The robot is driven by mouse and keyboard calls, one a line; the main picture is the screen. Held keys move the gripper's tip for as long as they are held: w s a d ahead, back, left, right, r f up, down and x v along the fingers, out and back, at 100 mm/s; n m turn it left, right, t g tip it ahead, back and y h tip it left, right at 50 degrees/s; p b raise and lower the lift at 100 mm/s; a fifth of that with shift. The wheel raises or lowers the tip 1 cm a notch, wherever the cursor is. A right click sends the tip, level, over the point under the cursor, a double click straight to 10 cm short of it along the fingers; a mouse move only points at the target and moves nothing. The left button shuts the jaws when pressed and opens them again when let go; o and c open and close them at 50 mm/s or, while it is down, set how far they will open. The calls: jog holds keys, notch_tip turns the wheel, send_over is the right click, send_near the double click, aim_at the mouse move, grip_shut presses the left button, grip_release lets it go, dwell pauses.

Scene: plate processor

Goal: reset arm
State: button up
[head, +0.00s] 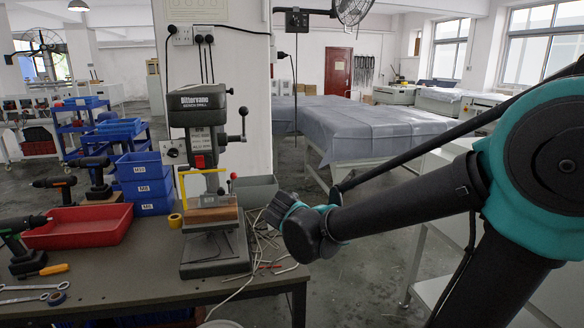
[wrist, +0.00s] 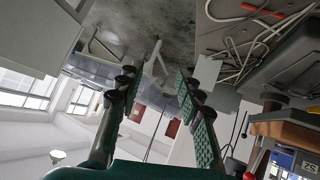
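My arm (head: 420,215), teal and black, reaches in from the right in the head view. Its far end is just right of the bench drill, over the bench's right edge. The gripper's fingers cannot be made out clearly there. In the wrist view my gripper (wrist: 157,78) has its two fingers with green ribbed pads spread apart. Nothing is between them; the floor and room show through the gap. The wrist picture is strongly tilted.
The bench drill (head: 203,140) stands on the workbench (head: 130,290), close to my arm's end. Loose cables lie beside it. A red tray (head: 80,226), blue bins (head: 145,180) and cordless drills sit left. A covered table (head: 350,125) stands behind; floor between is clear.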

jog(key=s+d+f+g+y, duration=0.3)
jog(key=s+d+f+g, duration=0.2)
jog(key=s+d+f, duration=0.9)
jog(key=s+f, duration=0.1)
jog(key=s, duration=0.2)
jog(key=shift+s+d+f+n, duration=0.2)
jog(key=shift+d+n, duration=0.1)
jog(key=shift+d, duration=0.1)
